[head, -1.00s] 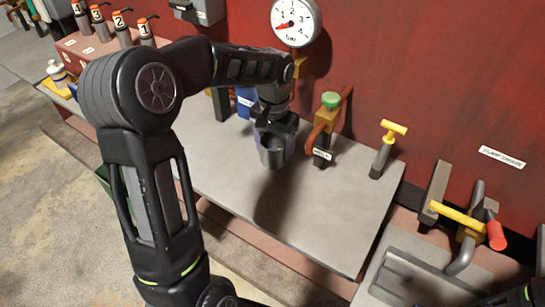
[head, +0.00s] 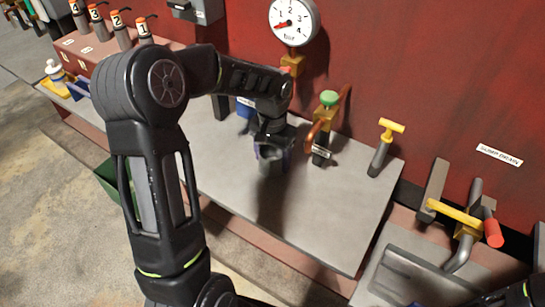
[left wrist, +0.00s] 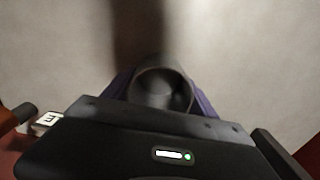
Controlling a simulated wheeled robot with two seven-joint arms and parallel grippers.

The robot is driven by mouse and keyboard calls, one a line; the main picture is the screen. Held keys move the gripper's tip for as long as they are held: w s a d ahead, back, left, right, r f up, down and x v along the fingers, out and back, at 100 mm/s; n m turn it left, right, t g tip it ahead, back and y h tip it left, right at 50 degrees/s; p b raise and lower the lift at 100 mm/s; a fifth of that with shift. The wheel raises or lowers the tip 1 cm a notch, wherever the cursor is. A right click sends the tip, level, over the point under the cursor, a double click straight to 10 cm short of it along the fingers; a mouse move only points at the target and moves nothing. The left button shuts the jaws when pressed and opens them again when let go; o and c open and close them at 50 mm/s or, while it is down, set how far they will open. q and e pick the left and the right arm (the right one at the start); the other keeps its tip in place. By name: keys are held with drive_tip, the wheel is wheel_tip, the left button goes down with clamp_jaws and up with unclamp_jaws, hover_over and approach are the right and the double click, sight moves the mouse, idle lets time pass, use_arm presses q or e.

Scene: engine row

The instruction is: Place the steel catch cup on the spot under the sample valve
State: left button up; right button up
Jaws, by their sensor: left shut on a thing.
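My left gripper (head: 268,152) is shut on the steel catch cup (head: 271,163), a small grey metal cup. It is upright over the grey bench top. In the left wrist view the round cup mouth (left wrist: 163,90) shows between the purple finger pads. I cannot tell whether its base touches the bench. A valve with a green knob (head: 328,98) and a copper-coloured pipe stands just right of the cup, likely the sample valve. Its white label (head: 321,152) is too small to read here. The spot under it is not clearly visible. My right gripper is not in view.
A yellow T-handle (head: 391,127) stands farther right on the bench top (head: 320,215). A pressure gauge (head: 294,20) is on the red wall behind. A blue object (head: 244,108) is behind the gripper. The bench front is clear. A sump drain with a red-ended lever (head: 493,232) is at right.

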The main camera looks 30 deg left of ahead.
use_arm(q)
drive_tip(key=shift+f, duration=0.25)
drive_tip(key=o, duration=1.5)
drive_tip(key=shift+r, duration=0.1)
drive_tip(key=shift+c, duration=0.2)
wheel_tip(320, 180, up, 12)
drive_tip(key=shift+r, duration=0.2)
